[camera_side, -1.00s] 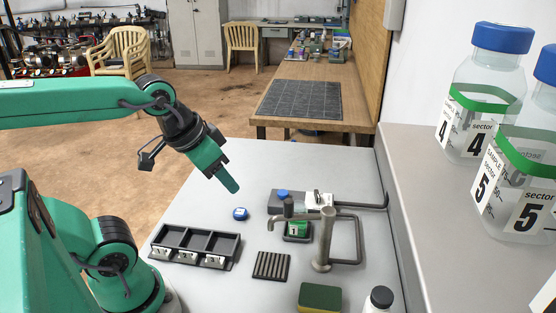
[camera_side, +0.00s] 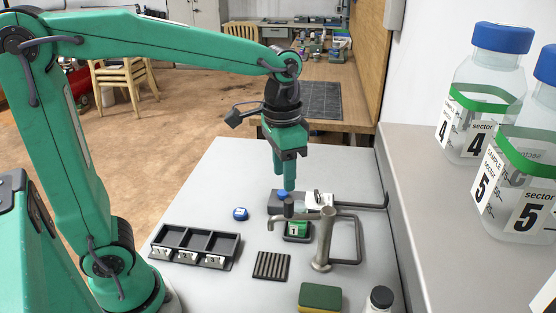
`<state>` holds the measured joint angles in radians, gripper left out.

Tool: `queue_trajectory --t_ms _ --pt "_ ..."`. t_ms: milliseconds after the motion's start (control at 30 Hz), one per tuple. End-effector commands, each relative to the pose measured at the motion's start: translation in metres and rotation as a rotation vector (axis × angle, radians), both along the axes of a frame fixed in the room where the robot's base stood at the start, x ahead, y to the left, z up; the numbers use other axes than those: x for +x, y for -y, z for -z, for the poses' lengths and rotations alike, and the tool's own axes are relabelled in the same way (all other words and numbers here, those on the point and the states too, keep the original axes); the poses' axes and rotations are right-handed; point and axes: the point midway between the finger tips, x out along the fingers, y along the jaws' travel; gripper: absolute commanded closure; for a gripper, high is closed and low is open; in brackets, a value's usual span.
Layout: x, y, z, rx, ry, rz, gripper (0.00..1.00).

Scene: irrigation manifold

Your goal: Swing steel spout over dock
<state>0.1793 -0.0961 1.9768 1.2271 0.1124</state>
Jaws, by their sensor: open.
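The steel spout (camera_side: 327,240) is an upright grey post with a thin arm reaching left from its top, ending in a down-bent tip left of the dock. The dock seems to be the small dark tray (camera_side: 297,239) behind the spout arm. A green block marked 1 (camera_side: 297,229) sits in it. My gripper (camera_side: 284,181) points down, open and empty, above and behind the spout arm. Its fingertips are close to the blue knob (camera_side: 283,193) on a grey valve block. I cannot tell whether they touch it.
A black three-compartment tray (camera_side: 195,245), a small blue block (camera_side: 240,214), a ribbed dark mat (camera_side: 272,265), a sponge (camera_side: 320,297) and a black-capped bottle (camera_side: 380,299) share the table. A bent pipe (camera_side: 360,240) runs right of the spout. Large jars (camera_side: 485,95) stand on the right ledge.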

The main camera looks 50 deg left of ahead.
Motion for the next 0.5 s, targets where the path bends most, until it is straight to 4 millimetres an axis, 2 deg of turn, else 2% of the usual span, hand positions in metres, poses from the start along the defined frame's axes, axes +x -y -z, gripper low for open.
queue_trajectory --t_ms 167,500 --pt "0.0074 0.0060 0.0034 0.006 -0.032 0.021 0.58" --pt "0.0078 0.0063 0.0078 0.007 -0.035 0.023 0.58"
